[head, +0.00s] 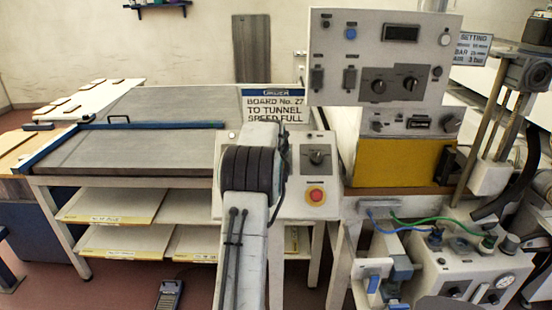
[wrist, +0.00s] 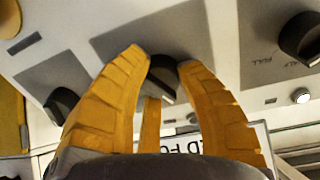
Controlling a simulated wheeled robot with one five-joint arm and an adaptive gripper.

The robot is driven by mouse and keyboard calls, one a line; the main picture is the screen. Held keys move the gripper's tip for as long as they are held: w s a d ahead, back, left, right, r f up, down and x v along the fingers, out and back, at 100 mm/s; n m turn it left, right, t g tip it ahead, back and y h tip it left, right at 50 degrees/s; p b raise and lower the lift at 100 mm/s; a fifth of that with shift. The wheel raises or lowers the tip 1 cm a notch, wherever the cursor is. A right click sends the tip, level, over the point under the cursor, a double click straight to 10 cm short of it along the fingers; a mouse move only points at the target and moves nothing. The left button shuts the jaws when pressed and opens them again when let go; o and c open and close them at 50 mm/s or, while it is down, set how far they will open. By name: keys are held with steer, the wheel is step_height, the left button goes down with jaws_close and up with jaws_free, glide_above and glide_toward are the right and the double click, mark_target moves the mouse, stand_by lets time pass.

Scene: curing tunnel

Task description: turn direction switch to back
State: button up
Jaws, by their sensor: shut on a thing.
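A second dark knob (wrist: 300,38) with FULL and HALF marks lies to the right. A third dark knob (wrist: 62,104) lies to the left. In the head view my arm hides the gripper and the held knob; one panel knob (head: 316,156) shows just right of the arm.
A red stop button (head: 316,195) sits low on the same panel. A sign about board 27 (head: 274,106) stands behind it. The grey conveyor bed (head: 140,150) runs to the left. A taller control box (head: 385,60) and a yellow-fronted machine (head: 400,164) stand to the right.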

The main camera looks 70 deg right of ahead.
steer(key=n+b, duration=0.2)
steer(key=shift+w+n, duration=0.1)
steer(key=shift+n, duration=0.3)
jaws_close()
jaws_free()
steer(key=shift+r+n, duration=0.15)
steer(key=shift+n, duration=0.15)
jaws_close()
steer(key=o, duration=1.2)
jaws_free()
steer(key=v, duration=1.1)
steer(key=shift+a+r, duration=0.2)
steer(key=shift+a, duration=0.15)
